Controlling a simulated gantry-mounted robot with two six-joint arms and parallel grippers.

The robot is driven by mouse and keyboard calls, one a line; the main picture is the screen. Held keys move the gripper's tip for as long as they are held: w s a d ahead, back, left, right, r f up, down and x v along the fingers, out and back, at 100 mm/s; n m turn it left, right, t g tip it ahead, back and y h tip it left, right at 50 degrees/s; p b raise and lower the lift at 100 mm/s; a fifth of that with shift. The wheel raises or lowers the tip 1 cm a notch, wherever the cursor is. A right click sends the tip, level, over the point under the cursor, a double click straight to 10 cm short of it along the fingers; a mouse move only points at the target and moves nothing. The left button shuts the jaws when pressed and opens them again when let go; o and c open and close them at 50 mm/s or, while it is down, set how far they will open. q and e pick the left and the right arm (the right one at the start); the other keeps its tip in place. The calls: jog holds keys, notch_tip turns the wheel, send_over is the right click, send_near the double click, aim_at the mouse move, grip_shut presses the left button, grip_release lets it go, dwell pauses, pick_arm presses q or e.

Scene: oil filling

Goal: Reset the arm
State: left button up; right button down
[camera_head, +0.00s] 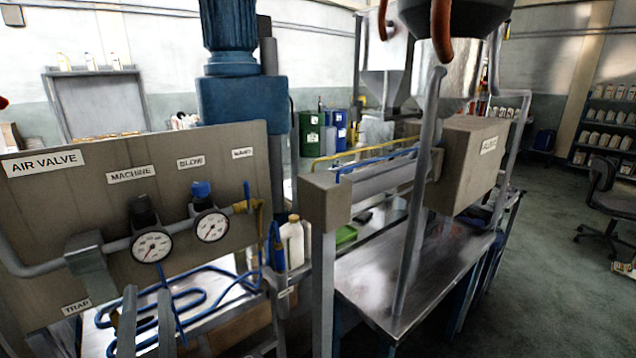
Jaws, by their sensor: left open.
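My left gripper (146,312) shows at the bottom left as two upright grey fingers with a gap between them. It is open and nothing shows between the fingers. The rest of the left arm is out of the picture. My right gripper is not in view.
Two round gauges (152,246) and a blue-knobbed valve (201,190) stick out from the panel. Looped blue hose (205,292) lies below. A metal table (385,280) stands right of centre under a grey box (468,165). Open floor (560,260) and a chair (604,190) are at right.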

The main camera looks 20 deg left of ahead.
pick_arm(q)
jog(key=d+r+n+t+h, duration=0.2)
jog(key=d+r+t, duration=0.2)
jog(key=r, duration=0.5)
jog(key=d+r+n+t+h, duration=0.2)
jog(key=d+r+t+h, duration=0.1)
jog(key=r, duration=0.7)
jog(key=s+d+r+m+t+h, duration=0.2)
jog(key=d+r+m+t+h, duration=0.25)
jog(key=d+h, duration=0.7)
notch_tip(320, 180, up, 38)
jog(key=a+h+p, duration=0.1)
jog(key=a+p, duration=0.1)
jog(key=p, duration=3.6)
jog(key=shift+w+a, duration=0.15)
jog(key=shift+a, duration=0.2)
